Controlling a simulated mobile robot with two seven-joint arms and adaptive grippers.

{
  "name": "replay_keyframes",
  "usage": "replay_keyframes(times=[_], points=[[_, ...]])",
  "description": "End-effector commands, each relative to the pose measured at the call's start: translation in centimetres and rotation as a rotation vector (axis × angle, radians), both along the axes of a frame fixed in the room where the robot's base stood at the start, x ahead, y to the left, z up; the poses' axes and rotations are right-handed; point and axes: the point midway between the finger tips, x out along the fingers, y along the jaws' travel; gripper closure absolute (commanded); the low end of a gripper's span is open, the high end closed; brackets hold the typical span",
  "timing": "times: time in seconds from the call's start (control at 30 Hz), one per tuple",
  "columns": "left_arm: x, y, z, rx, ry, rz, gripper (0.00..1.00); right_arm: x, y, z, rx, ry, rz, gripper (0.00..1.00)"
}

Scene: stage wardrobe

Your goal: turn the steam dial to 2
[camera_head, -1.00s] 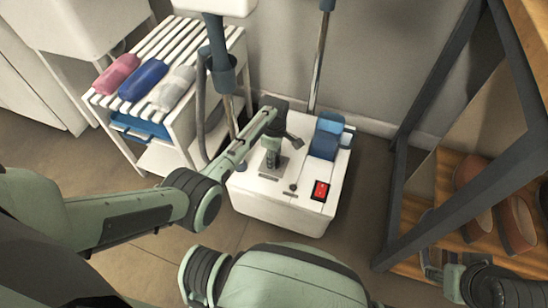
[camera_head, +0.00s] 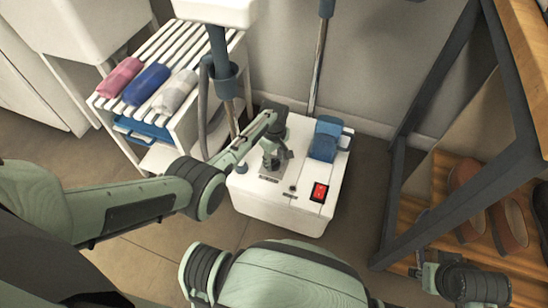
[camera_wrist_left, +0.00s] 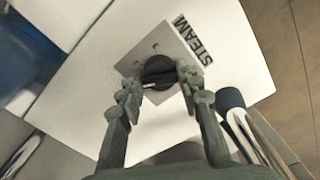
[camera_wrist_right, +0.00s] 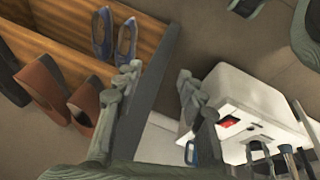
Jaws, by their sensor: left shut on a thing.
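The white steamer base (camera_head: 262,204) stands on the floor, with a red switch (camera_head: 319,192) on its top. My left gripper (camera_head: 271,164) points down onto the top and hides the dial in the head view. In the left wrist view the dark round steam dial (camera_wrist_left: 160,72) sits on a grey plate beside the word STEAM. My left fingers (camera_wrist_left: 158,84) are shut on the dial, one on each side. A pale pointer line shows on it; the scale numbers are not readable. My right gripper (camera_wrist_right: 158,78) is open and empty, near the shoe shelf.
A blue tank (camera_head: 325,140) sits on the base's back right. A white slatted rack (camera_head: 165,50) with rolled cloths stands at left. A dark-framed shelf (camera_head: 402,160) with shoes (camera_head: 492,200) is at right. Poles rise behind the base.

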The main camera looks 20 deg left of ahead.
Motion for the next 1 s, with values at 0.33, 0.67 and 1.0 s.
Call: replay_keyframes(times=[0.33, 0.67, 1.0], points=[[-0.1, -0.1, 0.1, -0.002, 0.002, -0.306, 0.95, 0.3, 0.1, -2.1, 0.011, 0.011, 0.002, 0.6], [-0.1, -0.1, 0.0, -0.003, 0.003, -0.495, 0.95, 0.3, 0.1, -3.2, 0.016, 0.018, 0.002, 0.6], [-0.1, -0.1, -0.1, -0.003, 0.003, -0.562, 0.95, 0.4, 0.1, -3.4, 0.018, 0.014, 0.002, 0.6]])
